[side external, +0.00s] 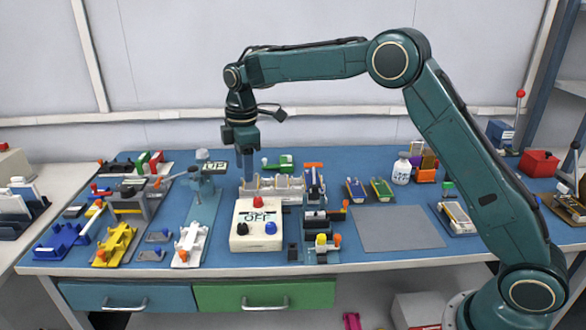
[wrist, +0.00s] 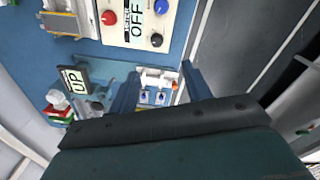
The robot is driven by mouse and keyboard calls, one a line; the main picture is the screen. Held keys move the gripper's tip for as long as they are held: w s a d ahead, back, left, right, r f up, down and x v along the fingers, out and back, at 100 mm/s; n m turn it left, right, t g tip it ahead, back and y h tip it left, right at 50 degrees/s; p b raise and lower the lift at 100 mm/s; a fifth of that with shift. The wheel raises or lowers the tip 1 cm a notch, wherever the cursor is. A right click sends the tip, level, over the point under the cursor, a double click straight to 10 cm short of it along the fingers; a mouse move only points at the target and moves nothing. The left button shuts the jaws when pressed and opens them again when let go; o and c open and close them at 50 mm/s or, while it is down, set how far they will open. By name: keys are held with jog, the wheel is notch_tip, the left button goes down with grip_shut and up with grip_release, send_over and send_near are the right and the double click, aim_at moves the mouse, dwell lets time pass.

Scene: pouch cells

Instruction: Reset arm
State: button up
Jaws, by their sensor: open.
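My arm is the teal one, arched over the blue workbench (side external: 280,258). My gripper (side external: 247,178) points down over the back middle of the bench, behind the white control box (side external: 257,240) marked OFF. In the wrist view my gripper (wrist: 160,88) shows two separated blue-grey fingers with nothing held between them. A white fixture with small blue-marked parts (wrist: 155,90) shows in the gap between the fingers. I cannot tell the height of the fingertips above the bench. The control box also shows in the wrist view (wrist: 142,12).
A black UP sign (side external: 216,167) stands left of my gripper, by a grey press (side external: 202,185). A white rack (side external: 275,187) is close by on the right. Yellow (side external: 115,245) and blue (side external: 60,238) fixtures crowd the left. A bare grey mat (side external: 398,229) lies at right.

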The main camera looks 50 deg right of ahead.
jog(key=s+d+r+m+t, duration=0.1)
jog(key=s+d+r+m, duration=0.15)
jog(key=s+r, duration=0.5)
jog(key=s+d+r+m+t, duration=0.15)
jog(key=s+r+m, duration=0.3)
jog(key=s, duration=0.65)
jog(key=s+d+f+m+t, duration=0.1)
jog(key=s+m, duration=0.2)
jog(key=s, duration=0.7)
jog(key=s+d+f+m+t, duration=0.1)
jog(key=s+f+m, duration=0.1)
jog(key=s, duration=0.8)
jog(key=shift+s+f+m, duration=0.15)
jog(key=shift+f+m, duration=0.15)
jog(key=shift+m, duration=0.3)
jog(key=shift+t, duration=0.25)
